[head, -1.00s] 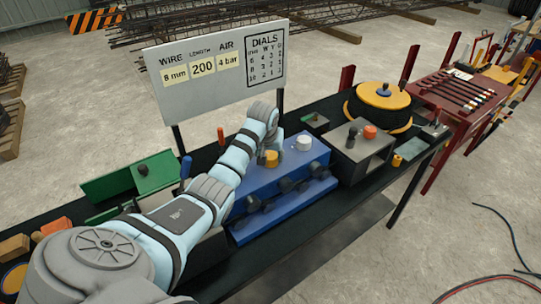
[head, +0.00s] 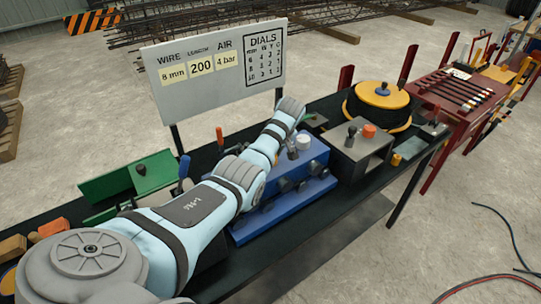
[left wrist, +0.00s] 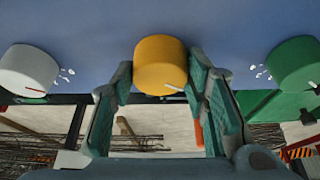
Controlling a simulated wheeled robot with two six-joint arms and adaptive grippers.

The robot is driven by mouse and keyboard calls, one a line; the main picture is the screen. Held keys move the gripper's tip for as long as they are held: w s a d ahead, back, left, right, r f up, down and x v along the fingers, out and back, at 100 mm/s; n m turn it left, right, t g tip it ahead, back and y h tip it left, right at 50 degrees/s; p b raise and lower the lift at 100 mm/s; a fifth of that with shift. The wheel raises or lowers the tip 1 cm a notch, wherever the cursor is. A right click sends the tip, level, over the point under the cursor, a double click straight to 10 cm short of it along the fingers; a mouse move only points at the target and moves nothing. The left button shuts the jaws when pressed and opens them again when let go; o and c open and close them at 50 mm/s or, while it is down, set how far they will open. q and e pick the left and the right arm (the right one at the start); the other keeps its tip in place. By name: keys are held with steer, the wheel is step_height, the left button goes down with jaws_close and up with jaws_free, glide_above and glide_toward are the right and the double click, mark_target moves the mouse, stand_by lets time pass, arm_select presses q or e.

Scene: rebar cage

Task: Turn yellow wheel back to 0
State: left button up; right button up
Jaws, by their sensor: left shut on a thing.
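The yellow wheel (left wrist: 160,62) is in the middle of the left wrist view, on a blue face. A pale mark on it points to the lower right. My left gripper (left wrist: 165,85) has one finger on each side of the wheel and is shut on it. In the head view my left forearm and wrist hide the yellow wheel. My left gripper (head: 292,151) shows only in part there, beside the white wheel (head: 303,141) on the blue box (head: 310,160). My right gripper is in neither view.
In the left wrist view a white wheel (left wrist: 28,70) sits left of the yellow one and a green wheel (left wrist: 294,65) right. A sign board (head: 215,65) stands behind the bench. A grey box (head: 360,155) with knobs stands right of the blue box.

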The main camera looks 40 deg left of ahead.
arm_select(q)
steer(key=shift+n, duration=0.3)
steer(key=o, duration=1.1)
steer(key=shift+d+r, duration=0.1)
steer(key=shift+r, duration=0.15)
steer(key=v, duration=1.1)
steer(key=shift+d+r, duration=0.1)
steer(key=shift+r, duration=0.15)
